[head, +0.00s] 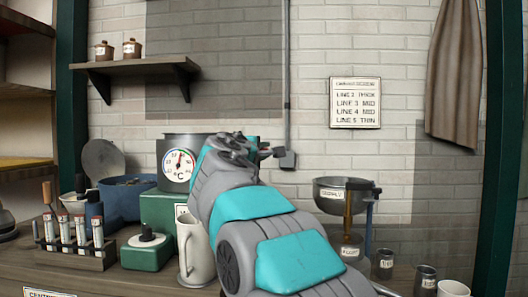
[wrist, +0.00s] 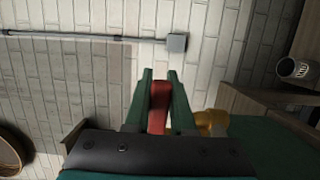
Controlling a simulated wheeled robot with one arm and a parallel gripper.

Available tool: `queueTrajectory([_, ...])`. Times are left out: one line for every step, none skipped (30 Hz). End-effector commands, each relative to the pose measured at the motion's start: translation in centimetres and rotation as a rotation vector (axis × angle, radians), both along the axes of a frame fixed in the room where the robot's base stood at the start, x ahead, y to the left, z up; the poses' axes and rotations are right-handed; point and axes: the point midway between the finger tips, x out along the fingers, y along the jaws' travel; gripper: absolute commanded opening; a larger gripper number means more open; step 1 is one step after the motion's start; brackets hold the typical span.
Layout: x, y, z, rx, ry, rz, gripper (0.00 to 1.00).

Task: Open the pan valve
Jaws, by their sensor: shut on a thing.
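My gripper (wrist: 160,76) is shut on a red handle (wrist: 158,112), which stands between its two green fingers in the wrist view. The red handle appears to be the valve lever. A brass-coloured fitting (wrist: 212,122) shows just right of the fingers, partly hidden by the gripper body. In the head view the dark pan (head: 183,140) stands at the centre left behind a round °C dial (head: 179,165), above a green box (head: 160,210). My arm covers the pan's right side. It also hides the gripper's fingers and the valve in that view.
On the bench (head: 130,285) stand a tube rack (head: 75,258), a pale jug (head: 196,250) and a blue pot (head: 128,192) at left. A steel supply bowl (head: 342,196) and small metal cups (head: 384,264) stand at right. A shelf (head: 135,68) is above.

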Motion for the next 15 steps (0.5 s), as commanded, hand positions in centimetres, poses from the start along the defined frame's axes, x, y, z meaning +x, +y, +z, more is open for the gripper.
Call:
queueTrajectory([0.02,-0.01,-0.07,0.000,0.001,0.000,0.00])
queueTrajectory([0.02,-0.01,-0.09,0.000,0.001,0.000,0.00])
queueTrajectory([0.02,-0.01,-0.09,0.000,0.001,0.000,0.00])
queueTrajectory([0.02,-0.01,-0.09,0.001,0.002,0.000,0.00])
queueTrajectory([0.02,-0.01,-0.09,0.001,0.002,0.000,0.00])
queueTrajectory([0.03,-0.02,-0.10,0.001,0.002,0.000,0.00])
queueTrajectory([0.04,-0.02,-0.09,0.001,0.002,0.001,0.00])
queueTrajectory([0.05,-0.06,-0.06,0.001,0.002,0.002,0.00])
queueTrajectory([0.09,-0.11,-0.03,0.000,0.002,0.007,0.00])
queueTrajectory([0.12,-0.15,0.01,-0.002,0.002,0.012,0.00])
queueTrajectory([0.17,-0.16,0.03,-0.001,0.002,0.019,0.00])
queueTrajectory([0.25,-0.23,0.05,-0.001,0.003,0.030,0.00])
queueTrajectory([0.31,-0.19,0.11,-0.003,0.003,0.042,0.00])
queueTrajectory([0.37,-0.10,0.13,-0.004,0.002,0.056,0.00])
queueTrajectory([0.44,-0.08,0.14,-0.006,0.003,0.073,0.00])
